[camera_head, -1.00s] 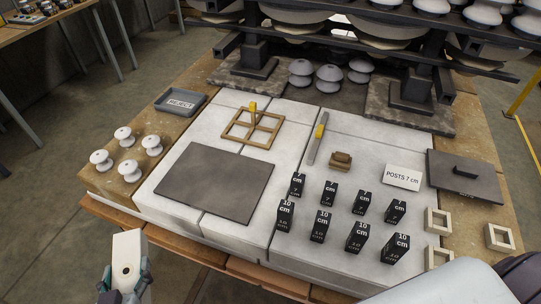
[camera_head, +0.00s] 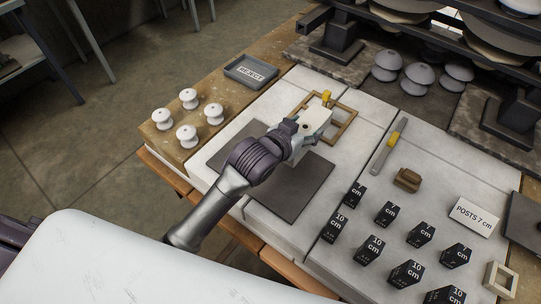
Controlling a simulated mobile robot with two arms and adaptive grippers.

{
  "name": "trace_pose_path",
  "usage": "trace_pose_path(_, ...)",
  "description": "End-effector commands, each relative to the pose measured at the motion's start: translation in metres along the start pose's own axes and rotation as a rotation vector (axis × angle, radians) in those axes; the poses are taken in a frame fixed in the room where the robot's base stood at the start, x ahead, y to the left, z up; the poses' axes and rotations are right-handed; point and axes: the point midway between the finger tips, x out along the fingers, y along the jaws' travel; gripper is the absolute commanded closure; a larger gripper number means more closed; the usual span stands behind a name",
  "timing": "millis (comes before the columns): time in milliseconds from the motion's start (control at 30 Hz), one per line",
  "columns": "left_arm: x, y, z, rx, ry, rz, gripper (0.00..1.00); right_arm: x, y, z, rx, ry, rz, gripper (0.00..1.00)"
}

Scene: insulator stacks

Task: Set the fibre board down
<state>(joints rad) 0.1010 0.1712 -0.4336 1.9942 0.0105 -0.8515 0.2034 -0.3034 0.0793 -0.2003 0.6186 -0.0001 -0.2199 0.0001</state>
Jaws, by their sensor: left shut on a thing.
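My left gripper (camera_head: 322,115) reaches in from the lower left over the tan open frame (camera_head: 345,127). It is shut at the frame's yellow grip (camera_head: 326,97), which shows just beyond the fingertips. The gripper hides part of the frame, and I cannot tell whether the frame is lifted. A flat dark grey board (camera_head: 297,194) lies on the pale slabs, partly covered by my left arm. Another dark board (camera_head: 526,218) is cut off at the right edge. I cannot tell which piece is the fibre board. My right gripper is out of view.
Several white insulators (camera_head: 187,135) stand left, near the REJECT tray (camera_head: 250,71). Several black posts (camera_head: 389,214) crowd the front right. A yellow-handled tool (camera_head: 389,146), brown block (camera_head: 407,180) and POSTS 7 cm card (camera_head: 473,216) lie right. A dark rack stands behind.

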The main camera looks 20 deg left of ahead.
Motion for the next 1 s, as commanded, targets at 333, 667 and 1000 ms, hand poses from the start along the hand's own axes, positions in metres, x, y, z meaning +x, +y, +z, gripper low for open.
trace_pose_path(333,-0.032,-0.051,0.061,0.001,-0.002,-0.001,0.78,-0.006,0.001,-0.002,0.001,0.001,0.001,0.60)
trace_pose_path(667,-0.028,-0.059,0.093,-0.002,-0.002,0.000,0.78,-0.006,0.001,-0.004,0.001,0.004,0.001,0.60)
trace_pose_path(1000,-0.021,-0.058,0.107,0.000,0.003,0.000,0.78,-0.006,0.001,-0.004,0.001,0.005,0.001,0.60)
